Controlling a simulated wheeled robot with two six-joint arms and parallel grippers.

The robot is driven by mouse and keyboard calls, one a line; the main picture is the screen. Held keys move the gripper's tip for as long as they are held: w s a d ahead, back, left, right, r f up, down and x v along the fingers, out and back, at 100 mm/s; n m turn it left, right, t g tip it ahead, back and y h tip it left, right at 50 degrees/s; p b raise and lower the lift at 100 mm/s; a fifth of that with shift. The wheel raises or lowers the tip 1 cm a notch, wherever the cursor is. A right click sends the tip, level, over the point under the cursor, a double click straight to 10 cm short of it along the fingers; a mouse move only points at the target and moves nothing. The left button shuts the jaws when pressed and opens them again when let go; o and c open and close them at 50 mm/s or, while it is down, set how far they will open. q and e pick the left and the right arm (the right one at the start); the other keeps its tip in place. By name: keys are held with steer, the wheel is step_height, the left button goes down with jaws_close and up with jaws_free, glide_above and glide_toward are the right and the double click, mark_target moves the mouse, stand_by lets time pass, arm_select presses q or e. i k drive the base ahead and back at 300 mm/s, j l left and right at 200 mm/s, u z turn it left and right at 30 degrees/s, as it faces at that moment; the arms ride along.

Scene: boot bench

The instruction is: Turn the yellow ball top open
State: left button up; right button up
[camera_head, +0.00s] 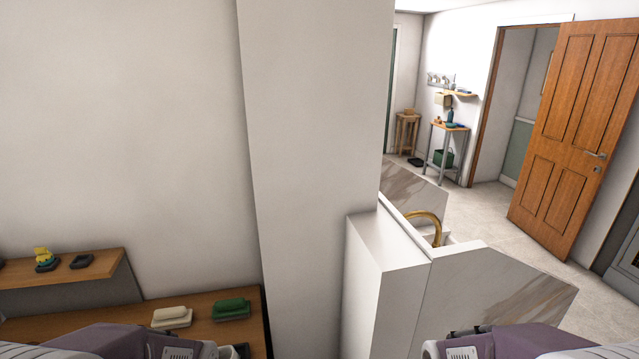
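A small yellow object (41,254) with a rounded top stands on a dark base on the wooden wall shelf (98,264) at the far left. It is too small to tell whether it is the yellow ball top, or whether it is open or shut. Purple and grey parts of my two arms show along the bottom edge, left and right. Neither gripper's fingers are in view. Nothing of mine is near the yellow object.
A dark dish (81,261) sits beside the yellow object. A white wall column (312,150) and a marble-sided counter (480,300) stand right. Open floor lies beyond.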

mark_target(43, 256)
steer(key=u, duration=1.75)
